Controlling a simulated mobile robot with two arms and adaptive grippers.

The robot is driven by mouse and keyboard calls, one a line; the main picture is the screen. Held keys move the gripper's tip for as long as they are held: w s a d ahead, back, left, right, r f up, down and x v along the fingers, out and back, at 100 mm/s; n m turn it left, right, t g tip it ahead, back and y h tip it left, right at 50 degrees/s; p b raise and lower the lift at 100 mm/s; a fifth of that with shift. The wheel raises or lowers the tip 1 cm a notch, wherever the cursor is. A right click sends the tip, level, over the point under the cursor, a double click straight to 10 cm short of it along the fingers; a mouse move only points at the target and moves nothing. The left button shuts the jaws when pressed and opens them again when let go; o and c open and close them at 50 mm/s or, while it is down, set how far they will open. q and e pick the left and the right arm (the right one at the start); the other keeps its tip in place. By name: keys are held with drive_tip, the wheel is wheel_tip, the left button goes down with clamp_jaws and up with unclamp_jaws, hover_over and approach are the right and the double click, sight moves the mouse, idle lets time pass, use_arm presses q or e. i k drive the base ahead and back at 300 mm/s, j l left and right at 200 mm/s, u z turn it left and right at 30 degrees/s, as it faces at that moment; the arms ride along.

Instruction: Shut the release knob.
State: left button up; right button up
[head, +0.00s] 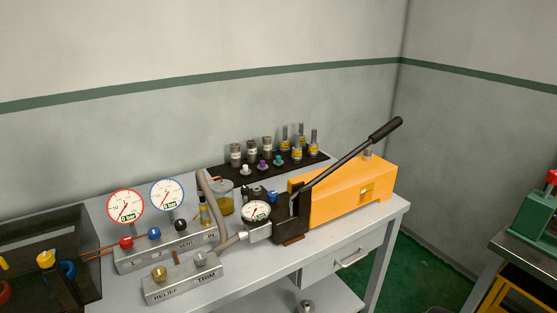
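An orange hand pump (345,195) with a black head block (288,222) stands on the grey bench. Its long black lever (345,163) slants up to the right. A round white gauge (256,211) is joined to the head block's left side. Neither of my grippers is in view.
Left of the pump are a valve block (165,250) with two dial gauges (125,206) and a block marked RELIEF and TRIM (185,286). A grey hose (212,205) arches between. Several fittings stand on a black mat (225,175). A green vise (537,215) is at far right.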

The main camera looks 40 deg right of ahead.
sight(273, 196)
drive_tip(key=z, duration=1.75)
